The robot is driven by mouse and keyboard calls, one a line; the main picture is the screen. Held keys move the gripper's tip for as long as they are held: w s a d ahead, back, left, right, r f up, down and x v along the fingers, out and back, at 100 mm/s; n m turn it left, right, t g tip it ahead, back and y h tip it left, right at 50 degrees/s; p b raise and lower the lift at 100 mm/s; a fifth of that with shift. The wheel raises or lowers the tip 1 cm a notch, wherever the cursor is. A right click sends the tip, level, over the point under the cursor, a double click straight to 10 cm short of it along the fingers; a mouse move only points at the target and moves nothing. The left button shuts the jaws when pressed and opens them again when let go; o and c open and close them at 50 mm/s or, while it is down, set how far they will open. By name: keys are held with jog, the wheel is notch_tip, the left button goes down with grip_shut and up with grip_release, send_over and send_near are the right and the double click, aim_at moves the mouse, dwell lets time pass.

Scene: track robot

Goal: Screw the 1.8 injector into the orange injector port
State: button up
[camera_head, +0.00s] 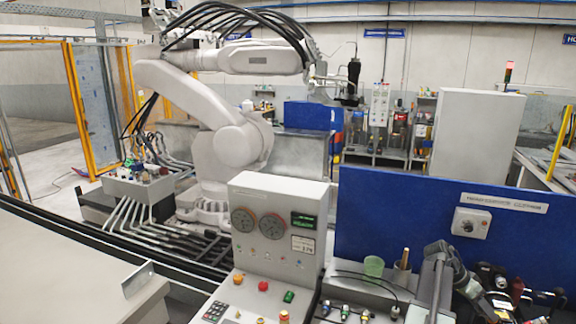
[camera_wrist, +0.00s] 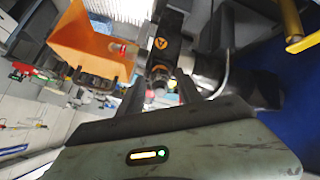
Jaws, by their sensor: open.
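In the head view, several small injector-like parts with coloured ends (camera_head: 345,312) stand in a row on the bench at the lower middle. I cannot read which one is marked 1.8. In the wrist view, my gripper (camera_wrist: 158,90) has two dark fingers spread apart, with no part clearly held between them. Beyond the fingers is a dark block with an orange triangle mark (camera_wrist: 160,43). Small green, yellow and red spots (camera_wrist: 172,84) show near the right finger. I cannot make out the orange injector port for sure in either view.
A grey panel with two gauges (camera_head: 309,200) stands at the middle. A blue partition (camera_head: 390,215) stands behind the bench, with a green cup (camera_head: 373,266) in front. A large white jointed arm (camera_head: 225,140) stands farther back. An orange bin (camera_wrist: 85,45) is upper left in the wrist view.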

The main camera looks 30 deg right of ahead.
jog(key=n, duration=0.6)
jog(key=shift+n, duration=0.4)
jog(key=n, duration=0.5)
jog(key=shift+c, duration=0.3)
grip_shut()
